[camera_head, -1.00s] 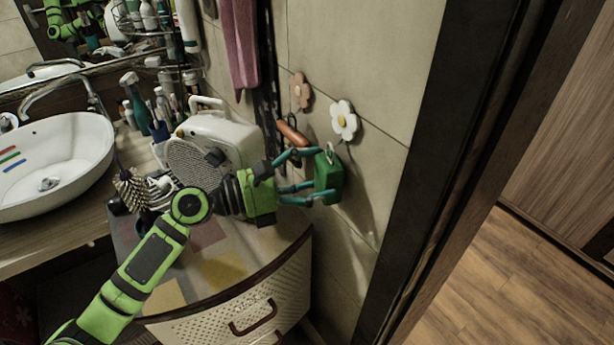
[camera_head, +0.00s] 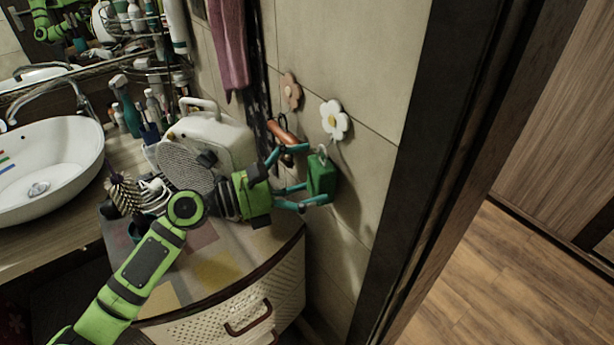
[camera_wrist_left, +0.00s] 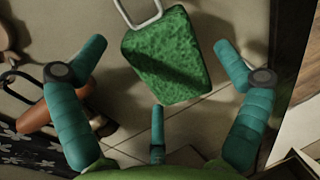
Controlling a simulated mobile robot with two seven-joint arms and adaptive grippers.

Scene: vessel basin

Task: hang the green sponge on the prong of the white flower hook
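The green sponge (camera_head: 322,176) hangs against the tiled wall, just below the white flower hook (camera_head: 334,120). A pale loop (camera_head: 322,153) rises from its top towards the flower; I cannot make out the prong or where the loop meets it. My left gripper (camera_head: 312,172) is open around the sponge. In the left wrist view the sponge (camera_wrist_left: 166,60) is tilted between the spread teal fingers, with gaps on both sides, and its loop (camera_wrist_left: 140,10) runs out of the top edge. My right gripper is not in view.
A pink flower hook (camera_head: 290,91) with an orange-handled item (camera_head: 281,133) is just left of the gripper. A white heater-like box (camera_head: 213,135) stands on the cabinet behind my wrist. The dark door frame (camera_head: 425,150) bounds the right side.

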